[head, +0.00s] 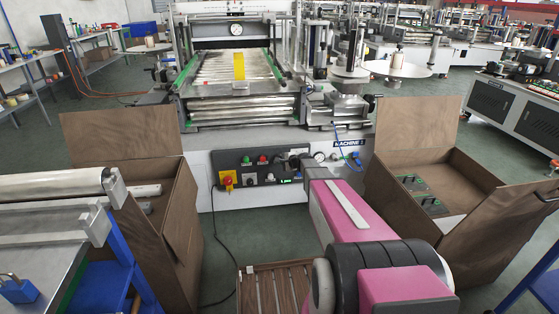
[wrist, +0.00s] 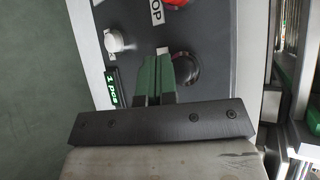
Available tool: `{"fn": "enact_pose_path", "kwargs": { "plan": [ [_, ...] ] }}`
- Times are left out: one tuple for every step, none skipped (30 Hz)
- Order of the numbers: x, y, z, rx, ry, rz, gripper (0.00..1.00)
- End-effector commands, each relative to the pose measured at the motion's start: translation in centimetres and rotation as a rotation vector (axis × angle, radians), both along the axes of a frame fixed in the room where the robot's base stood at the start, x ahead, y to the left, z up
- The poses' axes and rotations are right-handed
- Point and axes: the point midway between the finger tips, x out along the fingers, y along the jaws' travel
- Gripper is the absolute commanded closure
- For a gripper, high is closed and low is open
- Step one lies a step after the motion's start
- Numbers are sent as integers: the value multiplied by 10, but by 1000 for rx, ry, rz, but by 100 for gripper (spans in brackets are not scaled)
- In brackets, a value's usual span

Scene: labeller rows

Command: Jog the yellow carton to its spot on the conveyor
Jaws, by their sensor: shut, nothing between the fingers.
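The yellow carton (head: 239,66) stands on the roller conveyor (head: 208,76) of the machine at the back centre. A marked spot for it cannot be made out. My pink arm reaches to the control panel (head: 240,191) on the machine's front. My gripper (head: 294,160) is small and partly hidden there. In the wrist view its green fingers (wrist: 160,58) are shut and empty, close beside a dark round knob (wrist: 186,68); I cannot tell whether they touch it. A white knob (wrist: 114,40), a green lit display (wrist: 112,88) and a red button (wrist: 175,3) are near them.
Open brown boxes stand left (head: 172,226) and right (head: 425,195) of the panel. A slatted wooden crate (head: 272,291) lies low in front. A roller table (head: 50,240) fills the left foreground. A dark cable hangs below the panel.

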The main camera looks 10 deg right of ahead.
Motion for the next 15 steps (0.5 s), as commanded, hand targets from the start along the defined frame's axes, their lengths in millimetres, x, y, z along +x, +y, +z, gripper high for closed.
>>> {"fn": "enact_pose_path", "kwargs": {
  "plan": [
    [1, 0, 0, 0, 0, 0, 100],
    [2, 0, 0, 0, 0, 0, 100],
    [4, 0, 0, 0, 0, 0, 100],
    [5, 0, 0, 0, 0, 0, 100],
    [6, 0, 0, 0, 0, 0, 100],
    [7, 0, 0, 0, 0, 0, 100],
    [8, 0, 0, 0, 0, 0, 100],
    [8, 0, 0, 0, 0, 0, 100],
    [9, 0, 0, 0, 0, 0, 100],
    [9, 0, 0, 0, 0, 0, 100],
    [8, 0, 0, 0, 0, 0, 100],
    [8, 0, 0, 0, 0, 0, 100],
    [8, 0, 0, 0, 0, 0, 100],
    [8, 0, 0, 0, 0, 0, 100],
    [8, 0, 0, 0, 0, 0, 100]
  ]
}}
